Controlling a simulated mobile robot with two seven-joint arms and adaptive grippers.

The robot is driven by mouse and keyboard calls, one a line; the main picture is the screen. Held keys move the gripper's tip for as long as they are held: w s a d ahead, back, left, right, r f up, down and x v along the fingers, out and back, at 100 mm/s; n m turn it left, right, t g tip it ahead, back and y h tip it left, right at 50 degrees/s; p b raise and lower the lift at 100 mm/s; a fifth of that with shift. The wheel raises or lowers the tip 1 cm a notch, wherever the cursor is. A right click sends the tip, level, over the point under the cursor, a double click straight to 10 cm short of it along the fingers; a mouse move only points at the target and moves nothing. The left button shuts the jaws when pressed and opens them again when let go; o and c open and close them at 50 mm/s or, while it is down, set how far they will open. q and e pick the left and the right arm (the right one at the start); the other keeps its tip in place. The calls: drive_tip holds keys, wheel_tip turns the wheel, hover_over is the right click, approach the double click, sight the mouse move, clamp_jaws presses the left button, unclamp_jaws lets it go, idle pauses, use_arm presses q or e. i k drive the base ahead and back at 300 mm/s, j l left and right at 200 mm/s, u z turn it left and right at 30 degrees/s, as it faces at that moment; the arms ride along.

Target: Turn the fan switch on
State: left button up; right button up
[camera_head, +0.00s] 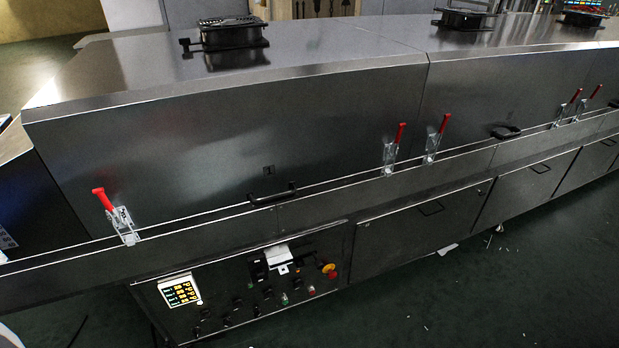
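The control panel (215,310) is set low in the front of the dryer. It carries several small black switches (237,301), a green button (284,299), a red button (311,291) and a yellow and red emergency stop (329,270). A lit display (180,290) with yellow characters is at its left end. A white-grey boxy part (278,256) sticks out near its top. The labels are too small to read, so I cannot tell which switch is for the fan or how it is set. Neither of my grippers is in view.
The steel dryer body (230,130) runs across the view above the panel. Red-handled clamps (117,218) and a black handle (272,195) stick out from its front. Closed lower doors (420,225) are to the right. The dark floor (480,300) in front looks mostly clear, with small scraps.

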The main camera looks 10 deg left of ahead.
sight(227, 323)
drive_tip(key=k+u, duration=0.2)
drive_tip(key=u, duration=1)
